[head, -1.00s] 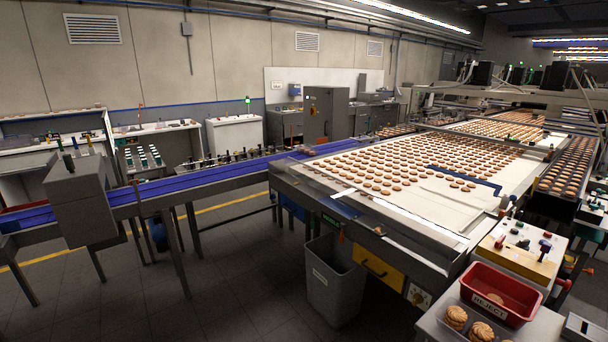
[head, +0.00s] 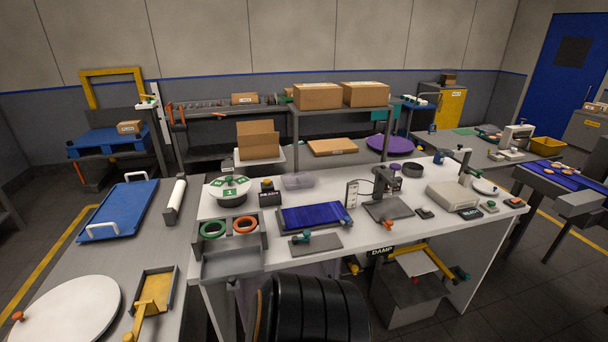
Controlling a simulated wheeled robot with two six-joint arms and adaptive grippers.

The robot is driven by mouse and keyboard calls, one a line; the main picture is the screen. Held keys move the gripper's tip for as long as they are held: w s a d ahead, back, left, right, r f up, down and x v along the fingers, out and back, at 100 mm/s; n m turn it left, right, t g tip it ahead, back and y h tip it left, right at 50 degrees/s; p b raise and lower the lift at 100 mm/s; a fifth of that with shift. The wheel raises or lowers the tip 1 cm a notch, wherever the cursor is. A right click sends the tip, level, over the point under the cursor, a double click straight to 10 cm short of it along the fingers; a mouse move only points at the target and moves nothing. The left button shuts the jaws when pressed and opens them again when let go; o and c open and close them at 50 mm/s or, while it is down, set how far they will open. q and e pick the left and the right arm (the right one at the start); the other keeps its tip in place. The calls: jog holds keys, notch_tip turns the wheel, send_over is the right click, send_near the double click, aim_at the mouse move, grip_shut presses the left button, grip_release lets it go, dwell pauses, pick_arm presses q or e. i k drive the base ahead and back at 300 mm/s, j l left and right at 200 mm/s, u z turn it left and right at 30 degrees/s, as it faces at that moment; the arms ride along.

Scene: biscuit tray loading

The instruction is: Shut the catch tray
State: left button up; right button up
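I cannot pick out anything that is surely the catch tray in the current head view. A grey open-topped tray (head: 234,264) juts from the front left edge of a white workbench (head: 355,258), below a green ring and an orange ring; whether it slides is not clear. Neither of my grippers is in view.
A blue tray (head: 118,212) with white handles, a round white board (head: 72,308) and a yellow-handled pan (head: 153,291) lie on the left bench. A grey bin (head: 408,293) stands under the workbench. Cardboard boxes (head: 318,95) sit on a shelf behind.

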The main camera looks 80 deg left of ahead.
aim_at(229, 267)
jog(key=u, duration=3.35)
